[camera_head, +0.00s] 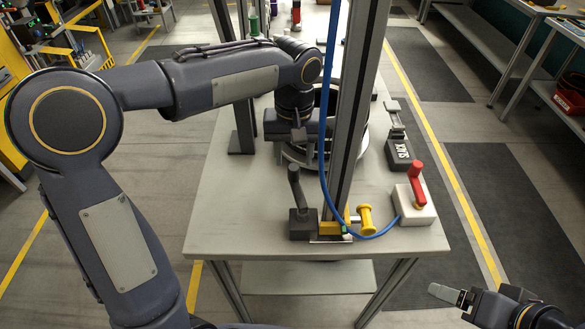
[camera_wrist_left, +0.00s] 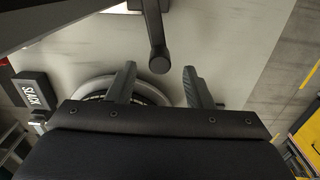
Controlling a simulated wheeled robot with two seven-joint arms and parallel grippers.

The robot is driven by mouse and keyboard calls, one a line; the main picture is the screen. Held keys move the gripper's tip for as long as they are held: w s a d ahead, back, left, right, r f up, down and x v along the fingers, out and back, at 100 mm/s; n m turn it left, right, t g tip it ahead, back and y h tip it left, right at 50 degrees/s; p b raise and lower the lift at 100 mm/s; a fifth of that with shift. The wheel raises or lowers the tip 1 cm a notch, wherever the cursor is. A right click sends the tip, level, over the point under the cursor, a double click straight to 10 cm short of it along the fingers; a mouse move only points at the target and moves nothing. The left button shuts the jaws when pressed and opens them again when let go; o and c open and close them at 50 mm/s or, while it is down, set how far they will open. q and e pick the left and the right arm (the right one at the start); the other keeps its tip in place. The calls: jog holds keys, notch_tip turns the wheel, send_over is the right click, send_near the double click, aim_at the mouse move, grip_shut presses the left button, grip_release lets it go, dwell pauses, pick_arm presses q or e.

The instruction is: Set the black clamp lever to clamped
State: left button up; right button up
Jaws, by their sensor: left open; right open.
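The black clamp lever (camera_head: 296,185) rises from a dark base block (camera_head: 303,224) near the table's front edge, its upper end leaning slightly left. In the left wrist view the lever (camera_wrist_left: 158,45) shows at top centre, its rounded end just ahead of the gap between the fingers. My left gripper (camera_head: 298,134) is above and behind the lever in the head view, and my own arm partly hides it. In the left wrist view its fingers (camera_wrist_left: 160,86) are apart, with nothing between them. My right gripper (camera_head: 450,294) is open and empty, off the table at lower right.
A grey post (camera_head: 352,110) and a blue hose (camera_head: 325,90) stand right of the lever. A yellow knob (camera_head: 366,218), a red lever (camera_head: 416,185) on a white block and a lettered dark block (camera_head: 398,154) are further right. The table's (camera_head: 235,225) front left is clear.

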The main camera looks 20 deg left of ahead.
aim_at(294, 168)
pick_arm(q)
jog(key=shift+f, duration=2.4)
jog(key=shift+c, duration=0.3)
grip_shut()
